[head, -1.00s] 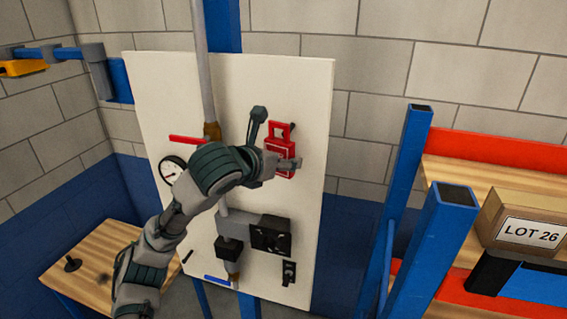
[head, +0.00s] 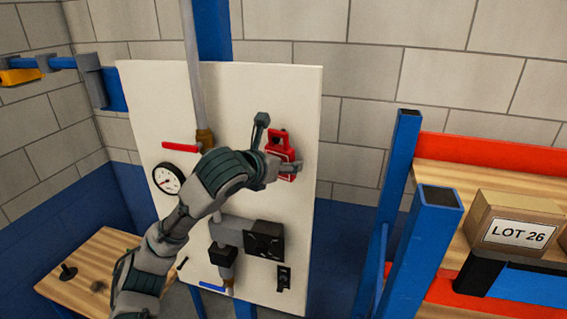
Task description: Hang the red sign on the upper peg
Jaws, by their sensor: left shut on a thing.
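The red sign (head: 276,149) is upright in front of the right part of the white panel (head: 297,90). My left gripper (head: 284,170) is shut on the sign's lower part and hides some of it. A dark spot, which looks like the upper peg (head: 281,136), shows at the opening in the sign's top loop. I cannot tell whether the loop is around the peg or only in front of it. My right gripper is not in view.
The panel also bears a pipe (head: 190,85), red handle (head: 181,147), gauge (head: 168,178) and black box (head: 264,241). Blue shelf posts (head: 401,150) and a LOT 26 box (head: 515,225) stand right.

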